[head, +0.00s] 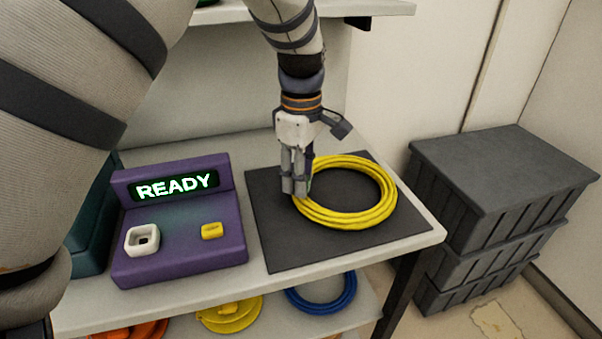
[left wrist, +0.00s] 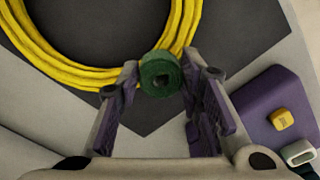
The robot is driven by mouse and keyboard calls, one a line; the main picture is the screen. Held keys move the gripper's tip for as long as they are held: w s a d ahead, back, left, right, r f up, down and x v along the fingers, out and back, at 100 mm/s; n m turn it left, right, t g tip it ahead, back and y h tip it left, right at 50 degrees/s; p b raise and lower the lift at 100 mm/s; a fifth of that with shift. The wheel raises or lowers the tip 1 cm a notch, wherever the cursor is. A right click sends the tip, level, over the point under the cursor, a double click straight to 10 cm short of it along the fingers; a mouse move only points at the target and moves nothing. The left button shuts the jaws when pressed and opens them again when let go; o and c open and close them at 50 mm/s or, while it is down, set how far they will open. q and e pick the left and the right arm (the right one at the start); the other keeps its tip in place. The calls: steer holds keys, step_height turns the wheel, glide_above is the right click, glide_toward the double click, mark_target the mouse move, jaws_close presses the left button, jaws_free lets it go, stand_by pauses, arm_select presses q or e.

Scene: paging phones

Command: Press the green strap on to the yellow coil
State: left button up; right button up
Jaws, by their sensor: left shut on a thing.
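The yellow coil (head: 375,215) lies flat on a dark mat (head: 278,245) on the bench in the head view. It also fills the upper left of the left wrist view (left wrist: 62,72). My left gripper (head: 295,188) points down at the coil's left side. Whether the strap touches the coil I cannot tell. My right gripper is out of view.
A purple box (head: 180,262) with a lit READY screen (head: 177,186), a white socket and a yellow button (head: 211,231) stands left of the mat. Below are a blue coil (head: 322,300) and other coils. Grey stacked crates (head: 500,185) stand to the right.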

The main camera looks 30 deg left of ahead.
arm_select(q)
steer(key=shift+f, duration=0.45)
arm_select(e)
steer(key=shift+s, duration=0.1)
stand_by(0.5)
arm_select(q)
steer(key=o, duration=0.9)
steer(key=shift+o, duration=0.5)
steer(key=o, duration=0.4)
steer(key=shift+c, duration=0.2)
steer(key=shift+r+p, duration=0.3)
steer(key=shift+r, duration=1.15)
steer(key=shift+r+p, duration=0.4)
steer(key=shift+r, duration=1.75)
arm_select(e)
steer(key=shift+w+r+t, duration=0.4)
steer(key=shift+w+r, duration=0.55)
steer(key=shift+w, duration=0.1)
